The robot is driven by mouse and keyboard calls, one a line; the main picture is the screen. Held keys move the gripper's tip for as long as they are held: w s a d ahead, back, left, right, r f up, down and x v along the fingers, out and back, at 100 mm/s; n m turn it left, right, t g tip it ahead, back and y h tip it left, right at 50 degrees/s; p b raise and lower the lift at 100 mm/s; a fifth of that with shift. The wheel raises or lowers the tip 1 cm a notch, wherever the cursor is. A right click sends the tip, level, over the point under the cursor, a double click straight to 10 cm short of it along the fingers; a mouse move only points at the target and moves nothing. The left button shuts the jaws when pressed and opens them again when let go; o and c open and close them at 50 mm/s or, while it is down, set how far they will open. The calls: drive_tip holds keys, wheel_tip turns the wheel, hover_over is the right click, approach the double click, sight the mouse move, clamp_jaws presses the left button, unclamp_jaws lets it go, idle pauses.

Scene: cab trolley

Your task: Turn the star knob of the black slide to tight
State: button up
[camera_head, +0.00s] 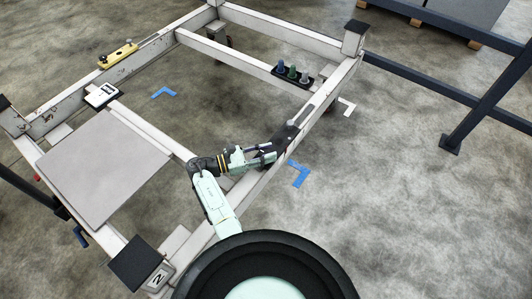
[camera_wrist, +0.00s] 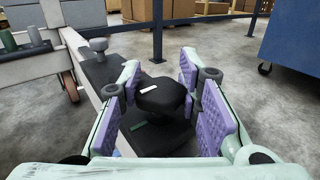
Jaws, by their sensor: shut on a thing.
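The black slide (camera_head: 283,141) sits on the near right rail of the white trolley frame (camera_head: 330,92). The black star knob (camera_wrist: 162,97) stands on the slide's near end in the wrist view. It has a white mark on its left; a green mark shows below it on the black base. My gripper (camera_wrist: 160,82) is shut on the knob, with its purple pads on either side of it. In the head view my gripper (camera_head: 266,154) is at the slide's near end, and the knob cannot be made out there.
A grey round-topped pin (camera_wrist: 98,45) stands farther along the rail. A black holder (camera_head: 292,76) with several coloured pegs sits on the crossbar. A yellow level (camera_head: 118,55) and a grey panel (camera_head: 103,167) lie at left.

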idle(0.3)
drive_tip(key=o, duration=1.2)
drive_tip(key=shift+c, duration=0.2)
drive_tip(key=v, duration=1.2)
